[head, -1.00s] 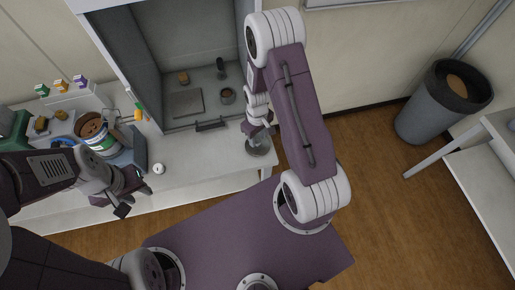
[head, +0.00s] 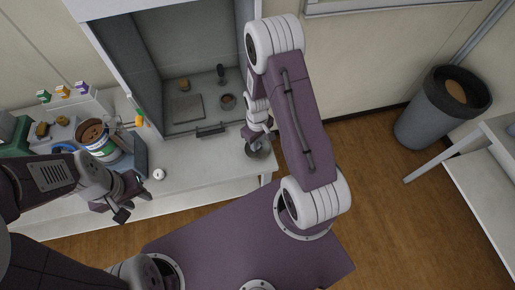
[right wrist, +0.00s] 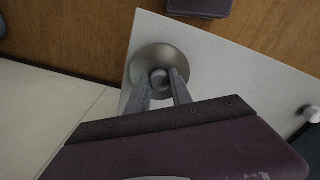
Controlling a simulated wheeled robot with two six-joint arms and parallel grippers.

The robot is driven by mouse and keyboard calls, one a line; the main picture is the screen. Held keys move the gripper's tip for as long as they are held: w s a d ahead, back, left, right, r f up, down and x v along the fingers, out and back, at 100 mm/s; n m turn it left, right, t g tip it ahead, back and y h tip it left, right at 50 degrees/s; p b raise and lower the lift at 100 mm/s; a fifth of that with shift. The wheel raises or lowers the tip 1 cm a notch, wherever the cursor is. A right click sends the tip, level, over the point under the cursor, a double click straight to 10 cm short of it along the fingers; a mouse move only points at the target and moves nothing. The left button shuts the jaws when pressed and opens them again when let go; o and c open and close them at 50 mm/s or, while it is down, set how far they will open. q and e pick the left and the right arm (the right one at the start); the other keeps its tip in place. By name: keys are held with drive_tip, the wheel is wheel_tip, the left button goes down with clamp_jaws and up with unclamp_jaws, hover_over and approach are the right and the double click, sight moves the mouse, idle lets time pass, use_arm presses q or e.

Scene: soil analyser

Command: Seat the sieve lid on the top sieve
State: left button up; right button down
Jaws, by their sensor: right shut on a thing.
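The sieve lid (head: 258,152) is a round grey metal disc with a knob. In the head view it is at the right end of the white bench. My right gripper (right wrist: 161,76) is shut on the knob. In the right wrist view the lid (right wrist: 160,54) overlaps the bench's edge near a corner; its height above the bench is unclear. A round container with brown soil in its top (head: 97,136) stands at the bench's left; I cannot tell whether it is the sieve stack. My left gripper (head: 130,198) is open and empty in front of the bench.
A small white round thing (head: 159,174) lies near the bench's front edge. A bin (head: 432,115) stands right.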

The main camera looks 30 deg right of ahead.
wheel_tip(320, 180, up, 3)
drive_tip(key=shift+p, duration=0.95)
drive_tip(key=shift+f, duration=0.1)
